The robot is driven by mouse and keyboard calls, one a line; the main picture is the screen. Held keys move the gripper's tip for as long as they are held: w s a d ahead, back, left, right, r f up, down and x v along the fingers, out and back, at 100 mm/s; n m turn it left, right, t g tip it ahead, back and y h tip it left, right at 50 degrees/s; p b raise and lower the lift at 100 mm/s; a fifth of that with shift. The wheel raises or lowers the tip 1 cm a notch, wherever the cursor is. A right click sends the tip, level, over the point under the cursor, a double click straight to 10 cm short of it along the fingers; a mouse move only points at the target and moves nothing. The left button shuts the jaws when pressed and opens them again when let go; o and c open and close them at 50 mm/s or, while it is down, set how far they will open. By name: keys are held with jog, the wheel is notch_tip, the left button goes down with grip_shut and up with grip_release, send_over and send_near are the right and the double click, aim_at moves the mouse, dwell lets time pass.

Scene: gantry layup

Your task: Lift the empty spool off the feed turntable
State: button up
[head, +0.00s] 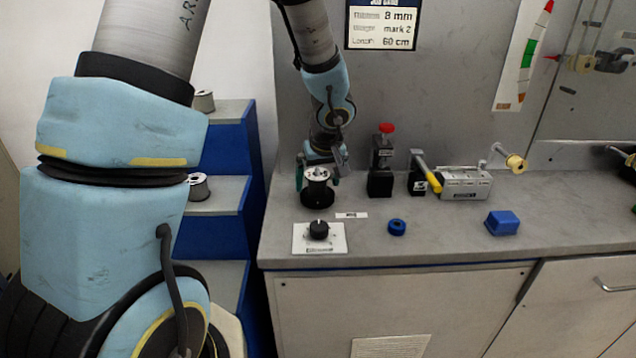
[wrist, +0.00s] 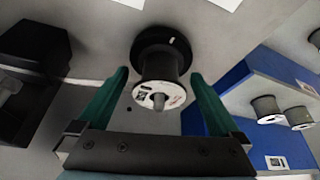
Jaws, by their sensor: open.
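The empty spool (head: 317,174), with a pale flange on top, stands on the black feed turntable (head: 318,196) at the left of the bench. In the wrist view the spool (wrist: 161,92) shows its white labelled flange with a grey pin end in the middle, and the turntable (wrist: 160,45) lies beyond it. My gripper (head: 318,172) is at the spool in the head view. In the wrist view its two green fingers (wrist: 158,82) are spread, one on either side of the spool, with a visible gap at each side. The gripper holds nothing.
A black device with a red knob (head: 386,160) and a yellow-handled lever (head: 429,174) stand right of the turntable. A knob panel (head: 319,238), blue ring (head: 397,227) and blue block (head: 501,222) lie nearer the front. Blue steps (head: 222,184) with spools stand at left.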

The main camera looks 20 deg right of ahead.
jog(key=shift+w+f, duration=0.2)
jog(key=shift+f, duration=0.35)
jog(key=c, duration=1.5)
jog(key=shift+c, duration=0.2)
jog(key=shift+r+p, duration=3.1)
jog(key=shift+r, duration=1.35)
jog(key=shift+r+p, duration=0.85)
jog(key=shift+r, duration=0.8)
